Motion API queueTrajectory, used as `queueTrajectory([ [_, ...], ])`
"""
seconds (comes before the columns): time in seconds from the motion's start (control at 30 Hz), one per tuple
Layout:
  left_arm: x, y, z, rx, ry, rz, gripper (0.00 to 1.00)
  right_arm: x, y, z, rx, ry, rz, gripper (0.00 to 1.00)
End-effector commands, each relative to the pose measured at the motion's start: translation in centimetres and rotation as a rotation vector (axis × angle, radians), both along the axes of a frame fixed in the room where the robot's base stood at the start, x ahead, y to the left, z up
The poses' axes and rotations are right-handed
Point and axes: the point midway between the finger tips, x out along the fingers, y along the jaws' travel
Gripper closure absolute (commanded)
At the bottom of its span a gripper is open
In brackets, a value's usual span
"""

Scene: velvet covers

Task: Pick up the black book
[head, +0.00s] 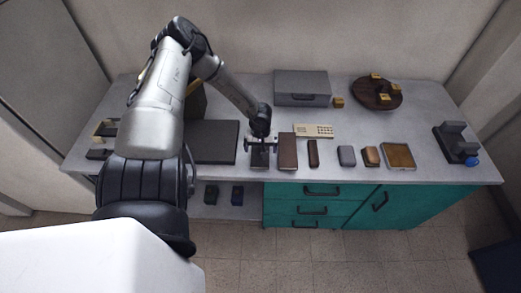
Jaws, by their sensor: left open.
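A small black book (259,160) lies near the front edge of the counter in the head view. My left gripper (261,147) is open and points down right over it. The gripper hides the rear part of the book. I cannot tell whether the fingers touch it or are on either side of it. My right gripper is not in view.
A brown book (287,151) lies close on the right, then a narrow dark red one (313,153). A large dark flat panel (214,142) lies on the left. Behind are a cream keypad-like item (313,130) and a grey box (302,86).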

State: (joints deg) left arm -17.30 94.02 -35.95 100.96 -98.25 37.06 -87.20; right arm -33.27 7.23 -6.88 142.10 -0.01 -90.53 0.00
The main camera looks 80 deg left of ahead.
Motion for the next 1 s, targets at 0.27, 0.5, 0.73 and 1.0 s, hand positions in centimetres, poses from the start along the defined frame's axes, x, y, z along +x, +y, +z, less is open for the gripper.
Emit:
queueTrajectory([
  [0.27, -0.01, -0.01, 0.02, 0.0, 0.0, 0.0, 0.19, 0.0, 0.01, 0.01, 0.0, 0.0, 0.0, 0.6],
  [0.5, -0.01, -0.02, 0.02, 0.0, 0.0, 0.0, 0.42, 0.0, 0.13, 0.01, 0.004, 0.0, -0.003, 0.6],
  [0.73, 0.01, -0.01, 0.05, 0.0, 0.0, 0.0, 0.54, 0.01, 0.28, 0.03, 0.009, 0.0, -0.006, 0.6],
  [1.0, 0.03, 0.03, 0.82, 0.001, 0.0, -0.001, 0.54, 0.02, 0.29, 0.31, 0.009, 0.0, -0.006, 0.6],
])
